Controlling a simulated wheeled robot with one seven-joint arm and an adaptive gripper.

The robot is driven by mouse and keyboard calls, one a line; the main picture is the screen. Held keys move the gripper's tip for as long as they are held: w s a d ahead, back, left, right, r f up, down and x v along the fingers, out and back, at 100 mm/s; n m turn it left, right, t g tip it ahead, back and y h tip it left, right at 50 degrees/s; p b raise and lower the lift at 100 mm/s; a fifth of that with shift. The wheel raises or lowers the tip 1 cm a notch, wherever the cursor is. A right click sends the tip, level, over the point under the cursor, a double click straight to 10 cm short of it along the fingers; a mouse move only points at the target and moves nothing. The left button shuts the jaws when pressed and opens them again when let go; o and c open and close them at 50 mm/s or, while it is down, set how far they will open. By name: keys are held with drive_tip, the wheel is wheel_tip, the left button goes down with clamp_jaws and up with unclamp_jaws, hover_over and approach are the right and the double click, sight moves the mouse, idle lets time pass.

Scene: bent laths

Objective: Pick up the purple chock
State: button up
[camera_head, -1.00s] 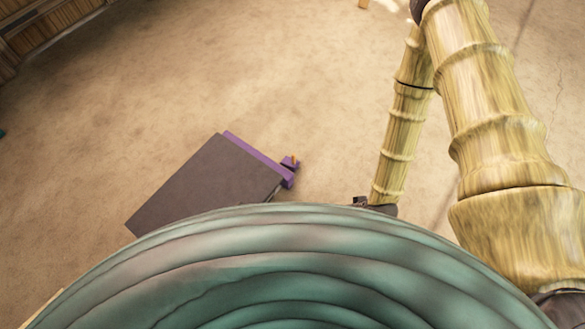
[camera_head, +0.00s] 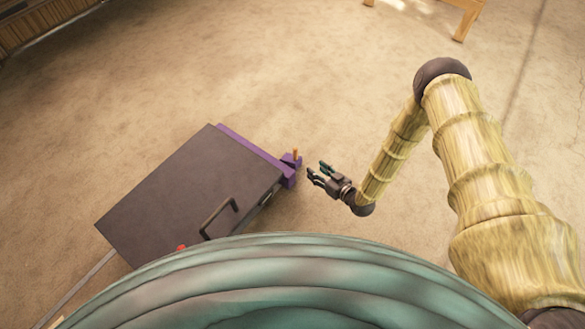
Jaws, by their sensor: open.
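A small purple block (camera_head: 289,161), which looks like the purple chock, sits at the right corner of a dark flat-topped box. A short orange peg (camera_head: 296,153) stands up at it. Whether the block is loose or joined to the purple strip (camera_head: 252,148) along the box's far edge I cannot tell. My gripper (camera_head: 316,171) is open and empty, just right of the block and apart from it, with its fingers pointing left towards it.
The dark box (camera_head: 175,190) has a black handle (camera_head: 218,217) and a small red part (camera_head: 181,248) near its front edge. A grey bar (camera_head: 78,288) runs at lower left. Wooden furniture legs (camera_head: 466,20) stand at top right. The beige floor beyond is clear.

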sight(297, 152)
drive_tip(key=w+f+n+t+y+b, duration=0.1)
drive_tip(key=w+f+n+y+b, duration=0.1)
drive_tip(key=w+f+y+b, duration=0.3)
drive_tip(key=shift+n+t+h, duration=0.3)
drive_tip(key=shift+n+h, duration=0.1)
drive_tip(key=shift+h, duration=0.4)
drive_tip(key=b+x, duration=0.2)
drive_tip(key=x, duration=0.1)
drive_tip(key=b+x, duration=0.2)
drive_tip(key=x, duration=0.2)
drive_tip(key=f+b+x, duration=0.1)
drive_tip(key=b+x, duration=0.1)
drive_tip(key=x, duration=0.2)
drive_tip(key=shift+w+f+b, duration=0.1)
drive_tip(key=shift+b, duration=0.3)
clamp_jaws()
